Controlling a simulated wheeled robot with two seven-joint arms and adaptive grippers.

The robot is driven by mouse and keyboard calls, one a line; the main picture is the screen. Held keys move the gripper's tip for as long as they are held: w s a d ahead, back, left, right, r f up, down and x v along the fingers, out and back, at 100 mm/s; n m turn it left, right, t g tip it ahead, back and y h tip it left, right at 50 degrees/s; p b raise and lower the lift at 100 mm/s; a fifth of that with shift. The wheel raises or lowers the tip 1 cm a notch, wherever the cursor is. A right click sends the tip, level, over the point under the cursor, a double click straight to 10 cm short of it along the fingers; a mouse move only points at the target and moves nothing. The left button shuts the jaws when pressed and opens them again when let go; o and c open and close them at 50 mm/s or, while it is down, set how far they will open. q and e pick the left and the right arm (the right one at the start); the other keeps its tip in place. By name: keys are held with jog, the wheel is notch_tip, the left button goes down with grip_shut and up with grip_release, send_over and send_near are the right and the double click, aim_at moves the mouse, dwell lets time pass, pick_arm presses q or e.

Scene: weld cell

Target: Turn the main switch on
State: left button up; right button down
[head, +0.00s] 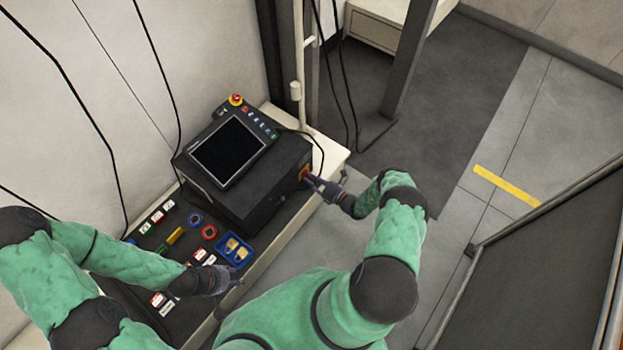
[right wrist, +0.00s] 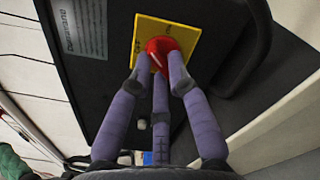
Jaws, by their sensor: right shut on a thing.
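The main switch is a red rotary knob (right wrist: 162,52) on a yellow plate (right wrist: 188,37), on the side of a black controller box (head: 240,193).
A teach pendant (head: 228,150) with a red emergency button (head: 236,99) lies on top of the box. A blue tray (head: 235,249), tape rolls (head: 209,232) and labelled cards lie on the bench. A dark panel (head: 550,270) stands at the right. Cables hang behind the box.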

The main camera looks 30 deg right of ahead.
jog(key=m, duration=0.4)
jog(key=shift+r+m, duration=0.1)
jog(key=shift+m, duration=0.2)
jog(key=shift+d+m, duration=0.15)
jog(key=shift+m, duration=2.05)
jog(key=c, duration=1.2)
grip_release()
jog(key=v, duration=1.2)
